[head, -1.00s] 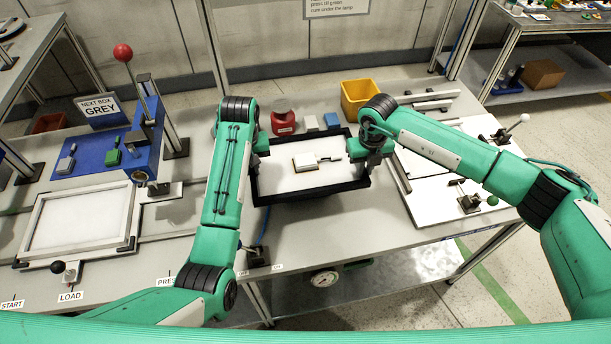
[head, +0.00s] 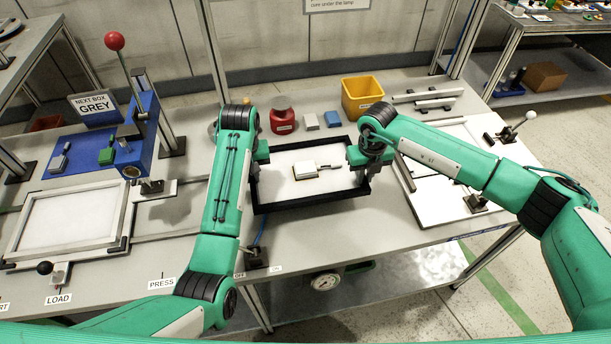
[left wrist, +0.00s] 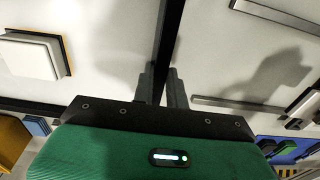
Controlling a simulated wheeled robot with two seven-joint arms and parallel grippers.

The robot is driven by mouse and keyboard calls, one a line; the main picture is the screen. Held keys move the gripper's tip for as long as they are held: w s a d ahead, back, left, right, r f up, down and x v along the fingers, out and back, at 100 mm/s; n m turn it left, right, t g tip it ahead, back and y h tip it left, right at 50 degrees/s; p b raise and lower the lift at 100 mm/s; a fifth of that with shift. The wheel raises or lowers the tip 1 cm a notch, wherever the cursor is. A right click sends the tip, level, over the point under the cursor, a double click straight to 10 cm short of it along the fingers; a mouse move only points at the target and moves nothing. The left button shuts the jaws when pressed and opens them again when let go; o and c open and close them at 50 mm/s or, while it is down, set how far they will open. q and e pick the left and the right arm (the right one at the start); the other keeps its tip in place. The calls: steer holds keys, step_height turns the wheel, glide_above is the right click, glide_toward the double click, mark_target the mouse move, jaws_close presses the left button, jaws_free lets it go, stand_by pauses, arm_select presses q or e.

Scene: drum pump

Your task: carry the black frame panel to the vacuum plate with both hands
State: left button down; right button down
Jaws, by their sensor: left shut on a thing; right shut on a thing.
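The black frame panel (head: 309,204) is in the middle of the head view, over the grey table. A white surface shows inside it, with a small pale block and a dark-handled piece (head: 307,170) there. My left gripper (head: 262,157) is shut on its left side bar. In the left wrist view the black bar (left wrist: 172,30) runs between the fingertips (left wrist: 162,82). My right gripper (head: 357,158) is shut on the panel's right side. I cannot tell how high the panel is above the table, nor which surface is the vacuum plate.
A red jar (head: 282,119), a grey block, a blue block (head: 332,119) and a yellow bin (head: 360,97) stand behind the panel. A white-screened frame (head: 70,215) and blue press (head: 140,140) are at left. A white board (head: 447,204) with fittings is at right.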

arm_select(q)
steer(key=c, duration=1.4)
jaws_free()
arm_select(e)
steer(key=c, duration=1.4)
jaws_free()
